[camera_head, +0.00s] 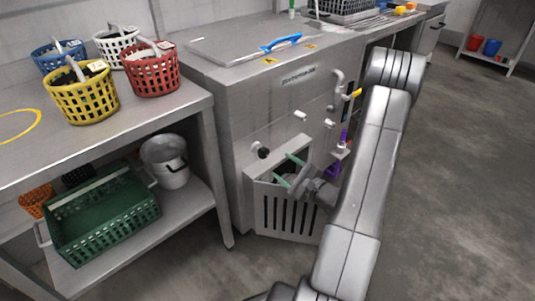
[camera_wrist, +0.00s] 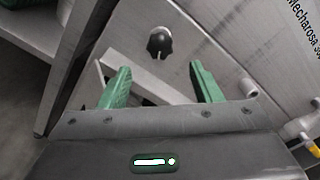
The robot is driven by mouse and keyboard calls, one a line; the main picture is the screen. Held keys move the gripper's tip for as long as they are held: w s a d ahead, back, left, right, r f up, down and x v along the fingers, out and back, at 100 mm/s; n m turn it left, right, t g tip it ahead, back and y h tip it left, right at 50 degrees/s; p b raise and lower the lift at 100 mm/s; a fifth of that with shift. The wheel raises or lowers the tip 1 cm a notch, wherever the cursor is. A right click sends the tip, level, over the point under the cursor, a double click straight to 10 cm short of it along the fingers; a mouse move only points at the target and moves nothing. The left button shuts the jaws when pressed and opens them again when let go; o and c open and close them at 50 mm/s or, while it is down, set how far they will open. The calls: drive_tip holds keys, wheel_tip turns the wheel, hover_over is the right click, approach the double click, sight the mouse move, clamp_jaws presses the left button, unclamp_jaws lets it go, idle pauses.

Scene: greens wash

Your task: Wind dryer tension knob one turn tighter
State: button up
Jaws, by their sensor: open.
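A black knob (camera_head: 263,153) sits on the front of the steel washing machine (camera_head: 290,110), above a slatted bin (camera_head: 290,215). In the wrist view the black knob (camera_wrist: 159,43) is ahead of my gripper, centred between the fingers but beyond their tips. My gripper (camera_head: 288,170) has green fingers and is open and empty, in front of the machine to the right of the knob. In the wrist view both fingertips of my gripper (camera_wrist: 159,70) are apart and touch nothing. Which part is the dryer is not clear.
A steel table (camera_head: 185,103) at left holds yellow, red, blue and white baskets. Its lower shelf holds a green crate (camera_head: 105,215) and a metal bucket (camera_head: 167,165). Pipes and a yellow-handled tap (camera_head: 355,93) project at the machine's right.

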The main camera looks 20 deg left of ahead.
sight(266, 155)
drive_tip(key=b+x, duration=0.1)
drive_tip(key=x, duration=0.9)
drive_tip(key=shift+r, duration=0.1)
drive_tip(key=c, duration=1)
